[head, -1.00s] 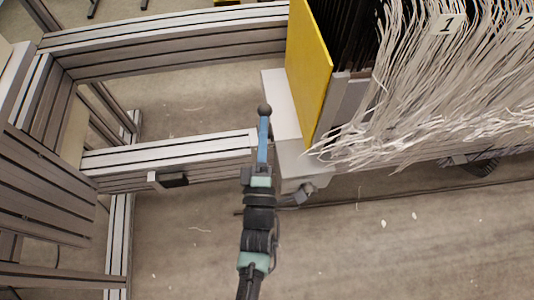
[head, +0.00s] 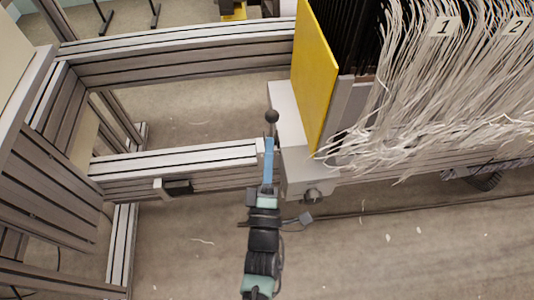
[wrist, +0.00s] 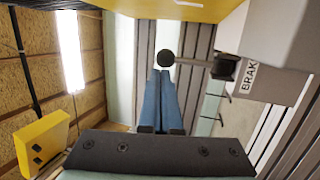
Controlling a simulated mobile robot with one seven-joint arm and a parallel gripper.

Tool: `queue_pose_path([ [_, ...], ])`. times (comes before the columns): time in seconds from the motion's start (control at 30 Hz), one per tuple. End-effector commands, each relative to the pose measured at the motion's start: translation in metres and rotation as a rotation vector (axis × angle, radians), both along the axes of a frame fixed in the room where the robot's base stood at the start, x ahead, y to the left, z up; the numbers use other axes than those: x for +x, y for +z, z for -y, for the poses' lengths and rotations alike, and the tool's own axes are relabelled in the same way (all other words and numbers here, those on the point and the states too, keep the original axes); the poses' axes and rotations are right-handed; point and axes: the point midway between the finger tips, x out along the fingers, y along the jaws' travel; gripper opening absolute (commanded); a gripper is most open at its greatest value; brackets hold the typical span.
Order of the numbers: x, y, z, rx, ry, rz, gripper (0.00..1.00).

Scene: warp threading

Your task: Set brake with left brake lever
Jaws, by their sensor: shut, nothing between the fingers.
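The brake lever ends in a black ball knob (head: 271,116), beside the light grey box at the end of the frame beam. In the wrist view the knob (wrist: 165,58) sits on a rod running right to a dark mount on a grey housing (wrist: 270,78) marked with the letters "BRAK". My gripper (head: 269,142) has blue fingers, shut with nothing between them. Its tips are just below the knob in the head view. In the wrist view the fingertips (wrist: 161,73) point at the knob, just under it. I cannot tell whether they touch it.
A yellow plate (head: 315,75) and hanging white warp threads (head: 440,100) stand right of the lever. Aluminium beams (head: 180,160) run left of it. A yellow block (wrist: 42,142) shows at lower left in the wrist view. The floor below is mostly clear.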

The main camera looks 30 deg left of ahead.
Motion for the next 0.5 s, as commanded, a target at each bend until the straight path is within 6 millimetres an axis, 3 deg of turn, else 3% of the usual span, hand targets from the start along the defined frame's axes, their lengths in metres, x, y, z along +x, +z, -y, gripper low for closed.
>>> queue_pose_path([
  [0.2, -0.051, -0.011, 0.022, -0.001, -0.002, -0.007, 0.00],
  [0.5, -0.087, -0.019, 0.037, -0.001, -0.003, -0.005, 0.00],
])
